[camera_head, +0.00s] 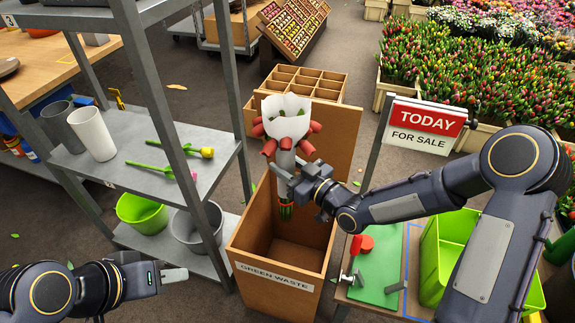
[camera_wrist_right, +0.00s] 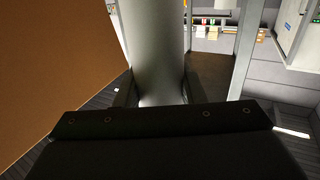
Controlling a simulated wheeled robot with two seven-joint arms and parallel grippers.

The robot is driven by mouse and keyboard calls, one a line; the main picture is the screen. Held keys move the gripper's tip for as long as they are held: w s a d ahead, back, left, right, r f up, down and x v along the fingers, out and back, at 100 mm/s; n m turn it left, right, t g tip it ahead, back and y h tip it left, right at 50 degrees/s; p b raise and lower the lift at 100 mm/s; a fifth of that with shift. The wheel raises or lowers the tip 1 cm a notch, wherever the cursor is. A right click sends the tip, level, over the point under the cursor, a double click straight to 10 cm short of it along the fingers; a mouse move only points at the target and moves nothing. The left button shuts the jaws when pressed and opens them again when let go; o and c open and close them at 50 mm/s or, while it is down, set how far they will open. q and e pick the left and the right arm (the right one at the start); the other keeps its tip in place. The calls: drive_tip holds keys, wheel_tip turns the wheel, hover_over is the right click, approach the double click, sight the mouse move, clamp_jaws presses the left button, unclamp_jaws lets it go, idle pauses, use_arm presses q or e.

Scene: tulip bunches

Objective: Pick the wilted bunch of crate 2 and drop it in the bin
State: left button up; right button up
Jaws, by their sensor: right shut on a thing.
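A bunch with drooping red heads (camera_head: 310,128) around a white paper wrap (camera_head: 287,108) is held upright in my right gripper (camera_head: 288,182), its green stem ends pointing down. In the right wrist view the pale sleeve of the bunch (camera_wrist_right: 152,45) stands between the fingers. The bunch is above the opening of the wooden bin labelled GREEN WASTE (camera_head: 277,278). My left gripper (camera_head: 174,275) is low at the left, away from the bunch; its finger gap cannot be made out. I cannot tell which crate is crate 2.
A grey metal shelf (camera_head: 130,130) with a white vase (camera_head: 92,134) and loose tulips stands left of the bin. A table with a green mat (camera_head: 375,270) and a lime crate (camera_head: 432,265) is at right. A TODAY FOR SALE sign (camera_head: 426,127) stands behind my right arm.

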sight(286, 217)
drive_tip(key=shift+f+b, duration=0.1)
drive_tip(key=shift+b, duration=0.3)
drive_tip(key=shift+f+b, duration=0.3)
drive_tip(key=shift+b, duration=0.1)
wheel_tip(286, 217, down, 21)
drive_tip(key=b, duration=2.3)
drive_tip(key=shift+f, duration=0.1)
